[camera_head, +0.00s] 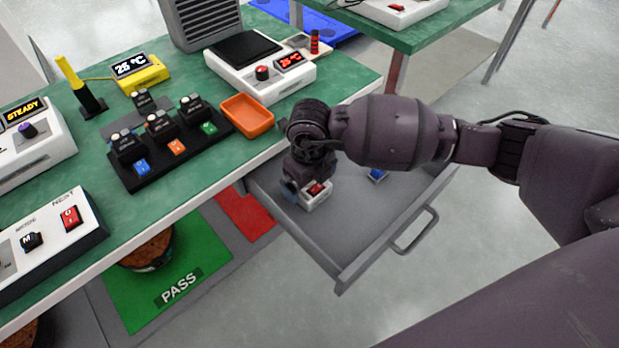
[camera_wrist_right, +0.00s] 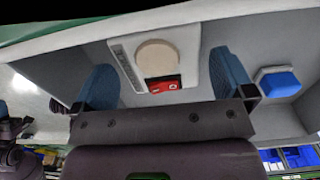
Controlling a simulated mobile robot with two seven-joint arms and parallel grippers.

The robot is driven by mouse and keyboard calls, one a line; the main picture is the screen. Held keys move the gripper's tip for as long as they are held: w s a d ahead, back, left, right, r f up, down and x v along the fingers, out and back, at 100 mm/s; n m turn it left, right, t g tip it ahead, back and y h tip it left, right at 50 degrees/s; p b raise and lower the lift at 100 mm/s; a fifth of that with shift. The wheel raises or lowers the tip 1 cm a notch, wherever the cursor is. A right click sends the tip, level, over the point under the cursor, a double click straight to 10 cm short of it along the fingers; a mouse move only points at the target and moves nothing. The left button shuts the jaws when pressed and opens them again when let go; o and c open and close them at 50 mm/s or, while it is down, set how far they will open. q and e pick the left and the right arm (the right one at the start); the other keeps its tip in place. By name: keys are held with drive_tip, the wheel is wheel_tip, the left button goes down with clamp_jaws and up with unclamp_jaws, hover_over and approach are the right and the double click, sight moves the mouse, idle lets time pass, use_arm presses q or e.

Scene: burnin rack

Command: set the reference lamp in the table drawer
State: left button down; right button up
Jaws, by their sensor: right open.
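A small white box with a round cream disc and a red switch, which looks like the reference lamp (camera_head: 318,193), is inside the open grey table drawer (camera_head: 352,222). In the right wrist view the lamp (camera_wrist_right: 157,57) shows between my blue fingertips, with a gap on each side. My right gripper (camera_head: 303,190) is open, pointing down into the drawer around the lamp; it also shows in the wrist view (camera_wrist_right: 166,84). The lamp appears to sit on the drawer floor, partly hidden by the gripper in the head view.
A blue block (camera_head: 377,175) lies in the drawer to the right. Above on the green table are an orange tray (camera_head: 247,115), a white device with a red display (camera_head: 262,75) and a black switch rack (camera_head: 170,150). The drawer handle (camera_head: 414,232) sticks out in front.

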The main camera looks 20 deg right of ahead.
sight(310, 185)
wheel_tip(310, 185, up, 13)
drive_tip(key=p, duration=0.3)
drive_tip(key=shift+p, duration=0.3)
drive_tip(key=shift+f, duration=0.1)
drive_tip(key=shift+s, duration=0.1)
